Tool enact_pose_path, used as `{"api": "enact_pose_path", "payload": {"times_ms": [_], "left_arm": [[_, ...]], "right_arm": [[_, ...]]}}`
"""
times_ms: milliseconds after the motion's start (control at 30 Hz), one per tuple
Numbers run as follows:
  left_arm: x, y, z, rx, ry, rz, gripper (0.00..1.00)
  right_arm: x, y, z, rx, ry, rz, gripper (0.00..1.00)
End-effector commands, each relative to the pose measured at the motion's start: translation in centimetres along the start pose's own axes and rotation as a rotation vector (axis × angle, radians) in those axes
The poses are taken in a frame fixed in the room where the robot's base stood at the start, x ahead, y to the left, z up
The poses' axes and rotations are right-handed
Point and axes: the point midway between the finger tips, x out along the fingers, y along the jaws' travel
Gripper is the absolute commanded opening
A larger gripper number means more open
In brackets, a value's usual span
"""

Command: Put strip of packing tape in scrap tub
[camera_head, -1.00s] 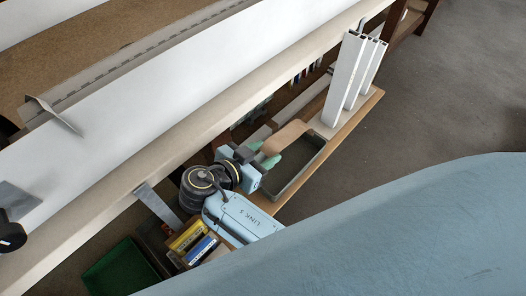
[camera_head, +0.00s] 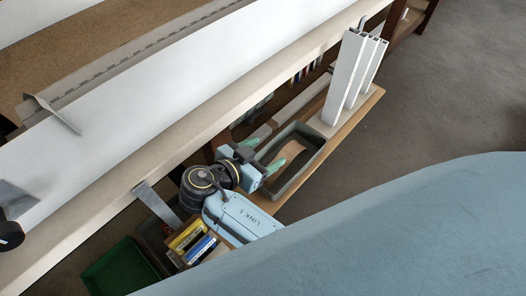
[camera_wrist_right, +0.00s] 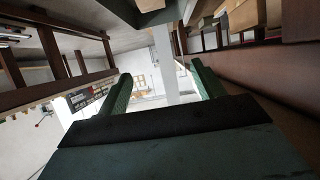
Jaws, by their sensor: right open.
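The tan strip of packing tape (camera_head: 297,151) lies inside the dark grey-green tub (camera_head: 302,178) on the wooden shelf in the head view. My right gripper (camera_head: 268,154) has green fingers and is over the tub's left end. Its fingers are apart, and the strip is clear of them. In the right wrist view, the two green fingers (camera_wrist_right: 162,84) stand wide apart with nothing between them. The strip and the tub cannot be made out in that view.
White upright profiles (camera_head: 354,76) stand on the shelf just beyond the tub. A long white profile (camera_head: 120,125) crosses above on the left. A green crate (camera_head: 121,270) and yellow and blue boxes (camera_head: 187,236) are at lower left. The grey floor (camera_head: 440,90) at right is clear.

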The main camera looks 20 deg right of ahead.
Motion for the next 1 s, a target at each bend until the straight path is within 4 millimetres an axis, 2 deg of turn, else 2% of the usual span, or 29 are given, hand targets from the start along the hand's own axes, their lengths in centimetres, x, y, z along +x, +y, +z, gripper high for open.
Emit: {"api": "enact_pose_path", "payload": {"times_ms": [167, 233, 567, 733, 1000], "left_arm": [[-0.2, 0.0, 0.2, 0.001, 0.003, 0.000, 0.36], [0.0, 0.1, 1.7, 0.005, -0.014, 0.002, 0.36], [-0.3, 0.4, 5.9, 0.023, -0.036, 0.010, 0.36], [-0.6, 0.8, 5.7, 0.020, -0.031, 0.015, 0.36], [-0.7, 0.9, 5.7, 0.019, -0.032, 0.017, 0.36]], "right_arm": [[-0.4, 0.0, -0.8, 0.003, -0.001, -0.001, 0.68], [-0.8, 0.0, -1.7, 0.003, -0.002, -0.001, 0.68], [-3.1, 0.0, -7.0, 0.004, -0.002, 0.000, 0.68], [-3.9, 0.0, -8.8, 0.002, -0.001, 0.000, 0.68], [-4.0, 0.0, -9.2, -0.001, 0.000, 0.000, 0.68]]}}
